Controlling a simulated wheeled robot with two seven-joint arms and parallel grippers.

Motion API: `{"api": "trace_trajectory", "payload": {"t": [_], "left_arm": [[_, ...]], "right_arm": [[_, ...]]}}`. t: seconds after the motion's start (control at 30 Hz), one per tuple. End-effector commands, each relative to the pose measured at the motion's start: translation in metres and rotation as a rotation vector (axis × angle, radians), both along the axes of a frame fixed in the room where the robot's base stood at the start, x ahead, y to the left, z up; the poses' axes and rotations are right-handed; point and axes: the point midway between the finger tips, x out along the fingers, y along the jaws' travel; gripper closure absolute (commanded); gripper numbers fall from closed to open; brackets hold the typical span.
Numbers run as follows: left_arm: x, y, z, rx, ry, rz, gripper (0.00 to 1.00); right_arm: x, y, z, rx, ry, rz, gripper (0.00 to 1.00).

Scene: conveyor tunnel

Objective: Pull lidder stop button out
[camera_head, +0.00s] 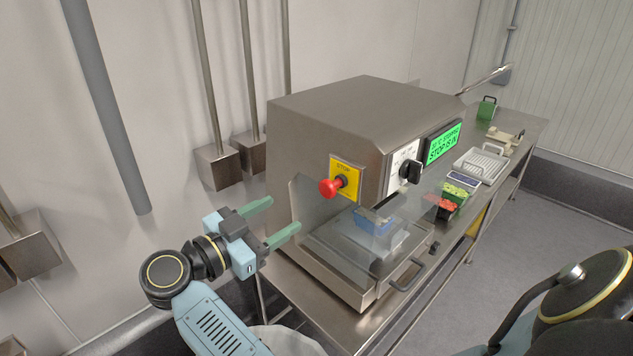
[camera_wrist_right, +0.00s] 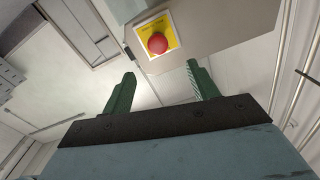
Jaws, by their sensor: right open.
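The red stop button (camera_head: 331,187) is mushroom-shaped and sits on a yellow plate (camera_head: 343,169) marked STOP, on the left face of the steel lidder (camera_head: 335,107). A green display (camera_head: 443,145) on the lidder reads that the stop is in. My right gripper (camera_head: 282,215) is open and empty, left of and below the button and apart from it. In the right wrist view the button (camera_wrist_right: 158,43) lies beyond the two green fingers (camera_wrist_right: 162,69), roughly between them. My left gripper is not in view.
A black knob (camera_head: 410,172) is on the lidder's front panel. Food trays (camera_head: 455,192) stand on the steel bench to the right. Metal posts stand along the wall behind.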

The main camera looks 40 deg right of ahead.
Motion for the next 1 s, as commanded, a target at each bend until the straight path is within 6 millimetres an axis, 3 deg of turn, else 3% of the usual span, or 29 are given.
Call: {"api": "trace_trajectory", "payload": {"t": [0.17, 0.63, 0.8, 1.0], "left_arm": [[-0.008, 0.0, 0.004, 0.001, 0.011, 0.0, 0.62], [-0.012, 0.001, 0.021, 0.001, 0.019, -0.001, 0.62], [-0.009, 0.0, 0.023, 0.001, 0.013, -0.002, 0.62], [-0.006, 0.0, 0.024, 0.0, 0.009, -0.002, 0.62]], "right_arm": [[0.0, -0.018, 0.0, 0.006, 0.008, -0.013, 0.41], [0.008, -0.111, 0.001, 0.002, 0.006, -0.01, 0.41], [0.01, -0.127, 0.0, 0.005, 0.006, -0.009, 0.41], [0.01, -0.132, -0.001, 0.006, 0.006, -0.009, 0.41]]}}
